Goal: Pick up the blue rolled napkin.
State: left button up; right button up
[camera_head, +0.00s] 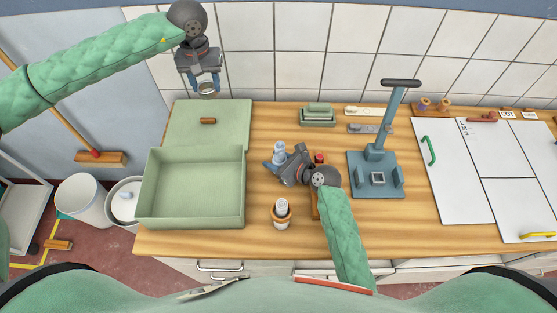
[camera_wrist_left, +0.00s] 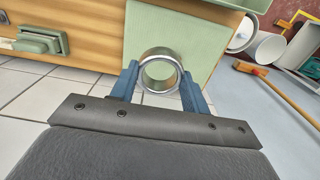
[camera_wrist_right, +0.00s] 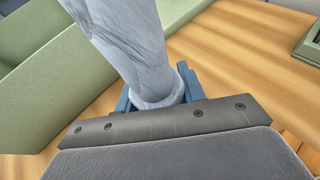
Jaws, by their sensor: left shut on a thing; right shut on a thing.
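The blue rolled napkin (camera_head: 279,152) is pale blue and stands roughly upright between the fingers of my right gripper (camera_head: 277,166), left of the middle of the counter. In the right wrist view the napkin (camera_wrist_right: 130,45) fills the space between the blue fingers, which are shut on its end (camera_wrist_right: 158,92). My left gripper (camera_head: 207,82) is raised at the back left, in front of the tiled wall. It is shut on a silver metal ring (camera_head: 206,88), which also shows in the left wrist view (camera_wrist_left: 160,70).
An open green box (camera_head: 190,221) and its lid (camera_head: 180,135) are at the left. A small pot (camera_head: 282,220) with a white thing in it stands near the front edge. A blue-grey press (camera_head: 376,190) stands to the right.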

notch_tip(320, 180, up, 10)
dwell(0.6)
notch_tip(320, 180, down, 7)
jog(key=shift+f, duration=0.1)
dwell(0.4)
jog(key=shift+f, duration=0.1)
jog(key=shift+f, duration=1.15)
jog(key=shift+f, duration=0.15)
jog(key=o, duration=0.8)
jog(key=shift+c, duration=0.2)
